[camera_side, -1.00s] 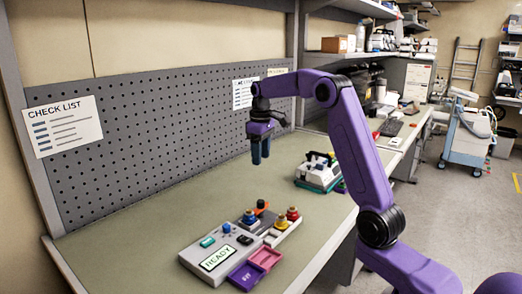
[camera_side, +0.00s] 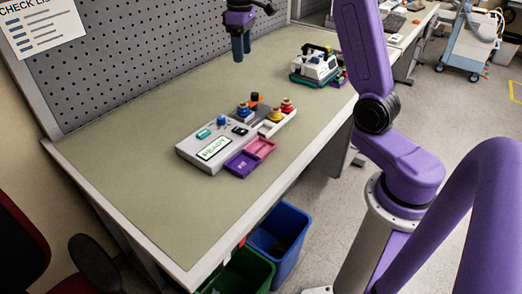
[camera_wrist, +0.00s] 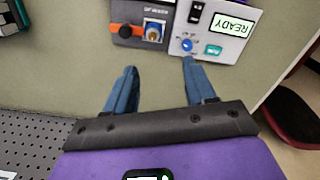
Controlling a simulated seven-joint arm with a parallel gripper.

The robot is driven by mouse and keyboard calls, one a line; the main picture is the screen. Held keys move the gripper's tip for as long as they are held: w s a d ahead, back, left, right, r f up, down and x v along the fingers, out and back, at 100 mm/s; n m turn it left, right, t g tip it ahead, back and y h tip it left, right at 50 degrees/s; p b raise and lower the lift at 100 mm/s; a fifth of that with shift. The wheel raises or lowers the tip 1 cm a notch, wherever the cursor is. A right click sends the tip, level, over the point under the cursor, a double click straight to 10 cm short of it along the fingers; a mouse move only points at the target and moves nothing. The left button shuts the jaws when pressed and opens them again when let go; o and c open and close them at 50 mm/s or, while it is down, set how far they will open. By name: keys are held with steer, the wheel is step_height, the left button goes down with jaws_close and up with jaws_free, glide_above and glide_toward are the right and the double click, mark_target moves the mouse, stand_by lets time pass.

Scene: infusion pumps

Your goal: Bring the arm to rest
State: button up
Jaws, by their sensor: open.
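My gripper (camera_side: 242,50) hangs fingers down above the bench in the side view, with a clear gap to the things below. In the wrist view its two blue fingers (camera_wrist: 159,70) stand apart with nothing between them. A grey pump panel (camera_side: 212,143) with a READY screen lies on the bench, nearer the side camera than the gripper. It carries blue, yellow and red round fittings and a black knob on an orange part. The panel also shows at the top of the wrist view (camera_wrist: 243,48), its READY text upside down.
A white and teal device (camera_side: 318,68) stands at the bench's far right. A pegboard (camera_side: 130,50) rises behind the bench (camera_side: 140,195). Blue (camera_side: 280,232) and green (camera_side: 243,272) bins stand below the front edge. The bench's left part is clear.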

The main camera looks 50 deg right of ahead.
steer(key=s+a+f+n, duration=0.2)
steer(key=s+a+n, duration=0.2)
steer(key=s+a, duration=1.1)
steer(key=s+f+n, duration=0.2)
steer(key=s, duration=0.8)
steer(key=s+f+n, duration=0.2)
steer(key=s+f, duration=0.1)
steer(key=s, duration=0.7)
steer(key=shift+s+f+n, duration=0.25)
steer(key=shift+n, duration=0.15)
steer(key=shift+c, duration=0.2)
